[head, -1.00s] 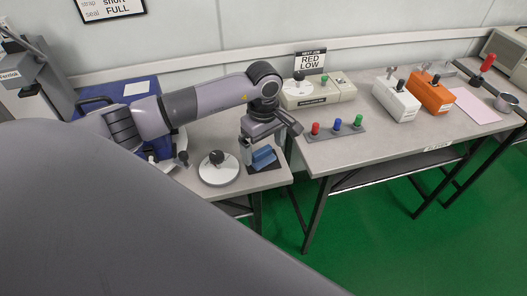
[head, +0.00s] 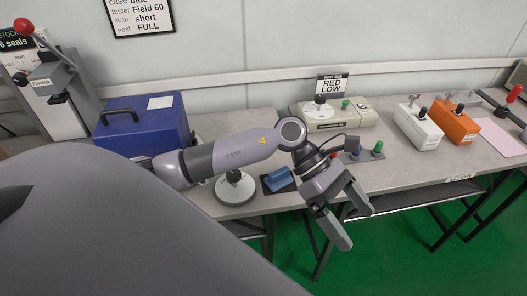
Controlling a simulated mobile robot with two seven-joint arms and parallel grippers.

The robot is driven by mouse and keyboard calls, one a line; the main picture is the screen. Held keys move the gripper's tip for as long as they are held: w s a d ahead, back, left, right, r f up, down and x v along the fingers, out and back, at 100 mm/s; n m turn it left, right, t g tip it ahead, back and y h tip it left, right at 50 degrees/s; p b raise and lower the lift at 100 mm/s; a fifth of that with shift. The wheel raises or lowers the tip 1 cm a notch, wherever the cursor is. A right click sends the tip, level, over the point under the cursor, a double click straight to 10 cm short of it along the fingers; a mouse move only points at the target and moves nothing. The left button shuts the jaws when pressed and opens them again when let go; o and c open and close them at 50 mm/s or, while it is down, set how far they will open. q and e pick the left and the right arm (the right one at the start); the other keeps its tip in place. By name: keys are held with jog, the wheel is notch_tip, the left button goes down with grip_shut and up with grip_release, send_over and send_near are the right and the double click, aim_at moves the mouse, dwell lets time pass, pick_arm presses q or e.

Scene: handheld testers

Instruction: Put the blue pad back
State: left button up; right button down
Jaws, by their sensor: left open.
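The blue pad (head: 277,178) lies on a dark square mat (head: 289,188) near the front edge of the left table. Nothing touches the pad from above. My left gripper (head: 355,226) is open and empty, to the right of the pad and apart from it, with its fingers pointing down and right past the table's front edge. My right gripper is not in view.
A white round plate with a black knob (head: 235,188) stands left of the pad. A blue case (head: 142,128) is behind my left arm. Red, blue and green-topped pads (head: 377,149) sit behind my gripper, partly hidden. A beige tester (head: 345,113) and white and orange boxes (head: 455,124) stand farther right.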

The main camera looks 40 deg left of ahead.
pick_arm(q)
jog(key=d+r+n+t+h, duration=0.4)
jog(key=n+t+h, duration=0.25)
jog(key=n, duration=0.55)
jog(key=a+f+n+t+y, duration=0.5)
jog(key=a+f+n+y, duration=0.1)
jog(key=n, duration=0.9)
jog(key=a+f+n+t+y, duration=0.5)
jog(key=f+n+t+y, duration=0.1)
jog(key=n, duration=0.8)
jog(key=s+a+f+n+g+y, duration=0.2)
jog(key=s+f+n, duration=0.3)
jog(key=f, duration=0.1)
jog(key=s+a+f+n+g+y, duration=0.2)
jog(key=s+f+n+g, duration=0.1)
jog(key=s+f+n, duration=0.2)
jog(key=shift+s+a+f+g, duration=0.35)
jog(key=shift+s, duration=0.3)
notch_tip(320, 180, up, 3)
jog(key=p, duration=0.3)
